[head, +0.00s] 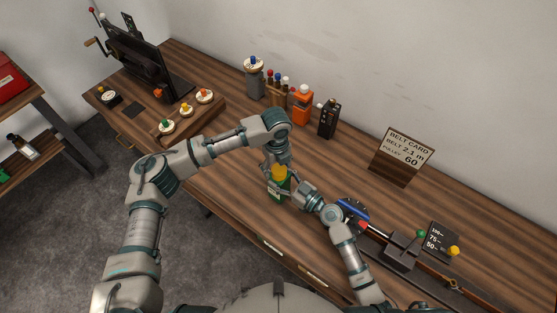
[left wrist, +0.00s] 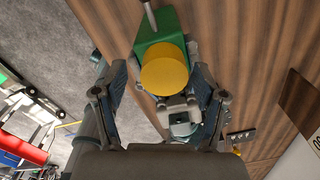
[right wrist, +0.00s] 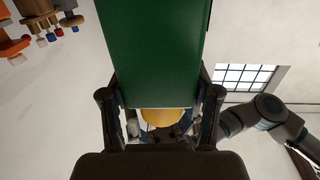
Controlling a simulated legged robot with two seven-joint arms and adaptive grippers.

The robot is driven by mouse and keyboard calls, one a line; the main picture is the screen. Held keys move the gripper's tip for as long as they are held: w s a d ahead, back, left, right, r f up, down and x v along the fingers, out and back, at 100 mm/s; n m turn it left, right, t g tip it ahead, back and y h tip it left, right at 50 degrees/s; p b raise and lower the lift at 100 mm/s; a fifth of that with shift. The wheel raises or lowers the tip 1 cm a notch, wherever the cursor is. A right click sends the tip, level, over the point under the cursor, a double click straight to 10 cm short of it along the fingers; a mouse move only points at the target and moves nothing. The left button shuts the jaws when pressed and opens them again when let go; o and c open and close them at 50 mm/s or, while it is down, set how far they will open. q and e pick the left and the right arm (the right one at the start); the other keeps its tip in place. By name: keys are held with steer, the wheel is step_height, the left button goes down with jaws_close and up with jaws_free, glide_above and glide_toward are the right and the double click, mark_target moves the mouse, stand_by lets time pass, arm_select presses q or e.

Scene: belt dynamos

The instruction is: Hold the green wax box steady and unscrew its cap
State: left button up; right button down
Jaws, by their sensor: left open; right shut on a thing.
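My right gripper (head: 291,190) is shut on the box from the right side. The green body (right wrist: 153,50) fills the right wrist view, with part of the yellow cap (right wrist: 161,117) below it. My left gripper (head: 280,164) points down just above the cap and is open. In the left wrist view the cap (left wrist: 164,72) lies between the spread fingers, and the green body (left wrist: 157,28) shows behind it. I cannot tell whether the fingers touch the cap.
A tray with coloured knobs (head: 193,113) sits at the left. Behind stand a grey container (head: 254,80), an orange bottle (head: 302,105) and a black bottle (head: 328,119). A belt card (head: 402,153) stands at the right, near a long device (head: 400,252). The middle bench is clear.

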arm_select(q)
steer(key=shift+a+f, duration=0.1)
steer(key=shift+f, duration=0.9)
steer(key=c, duration=1.2)
steer(key=n, duration=0.4)
steer(key=shift+s+n, duration=0.15)
steer(key=shift+n, duration=0.25)
steer(key=n, duration=0.5)
steer(key=shift+s+n, duration=0.15)
steer(key=shift+n, duration=0.15)
steer(key=n, duration=0.5)
steer(key=shift+s, duration=0.15)
steer(key=n, duration=0.3)
steer(key=shift+d, duration=0.2)
steer(key=n, duration=0.5)
steer(key=shift+s+d, duration=0.1)
steer(key=shift+d, duration=0.05)
steer(key=n, duration=0.5)
steer(key=shift+d+r, duration=0.1)
